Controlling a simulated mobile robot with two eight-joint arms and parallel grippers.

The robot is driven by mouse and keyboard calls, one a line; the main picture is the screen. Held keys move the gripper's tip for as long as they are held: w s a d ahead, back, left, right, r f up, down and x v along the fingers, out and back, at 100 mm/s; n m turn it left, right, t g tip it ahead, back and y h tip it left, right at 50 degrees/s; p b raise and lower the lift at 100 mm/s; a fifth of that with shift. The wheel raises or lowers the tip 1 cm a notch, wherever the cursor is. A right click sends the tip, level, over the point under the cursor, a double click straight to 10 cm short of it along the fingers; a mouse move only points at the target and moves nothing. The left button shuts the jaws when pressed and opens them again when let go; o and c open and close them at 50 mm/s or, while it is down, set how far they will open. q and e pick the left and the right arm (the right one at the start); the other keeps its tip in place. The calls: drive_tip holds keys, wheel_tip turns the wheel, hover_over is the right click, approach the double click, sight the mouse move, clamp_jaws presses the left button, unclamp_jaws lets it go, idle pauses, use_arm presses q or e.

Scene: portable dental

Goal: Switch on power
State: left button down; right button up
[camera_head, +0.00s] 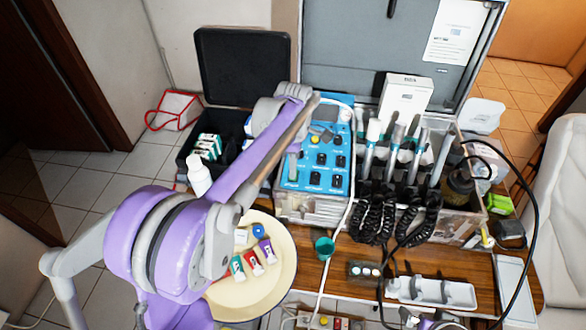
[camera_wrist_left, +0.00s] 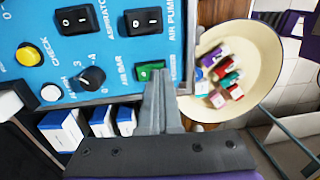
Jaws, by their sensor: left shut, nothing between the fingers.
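The blue control panel (camera_head: 318,150) stands in the middle of the head view, with several black rocker switches and knobs. In the left wrist view a green rocker switch (camera_wrist_left: 150,70) sits at the panel's lower right; its label is partly covered by my fingers. My left gripper (camera_head: 293,168) is over the left part of the panel in the head view. In the left wrist view the left gripper (camera_wrist_left: 161,76) is shut and empty, its tips overlapping the green switch's lower right. I cannot tell whether they touch it. My right gripper is not in view.
A round cream tray (camera_head: 283,275) with small tubes is near the panel's front. Handpieces with coiled black cords (camera_head: 375,215) stand right of the panel. A white bottle (camera_head: 199,175) is to its left. A teal cup (camera_head: 324,247) stands on the wooden table.

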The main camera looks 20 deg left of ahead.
use_arm(q)
drive_tip(key=shift+s+f, duration=0.1)
drive_tip(key=shift+f, duration=0.2)
drive_tip(key=shift+s+d, duration=0.1)
drive_tip(key=shift+s, duration=0.1)
drive_tip(key=shift+w+a+r, duration=0.15)
drive_tip(key=shift+w+a, duration=0.1)
drive_tip(key=shift+w, duration=0.75)
wheel_tip(320, 180, up, 11)
drive_tip(key=p, duration=0.1)
drive_tip(key=shift+w, duration=0.3)
drive_tip(key=shift+a, duration=0.1)
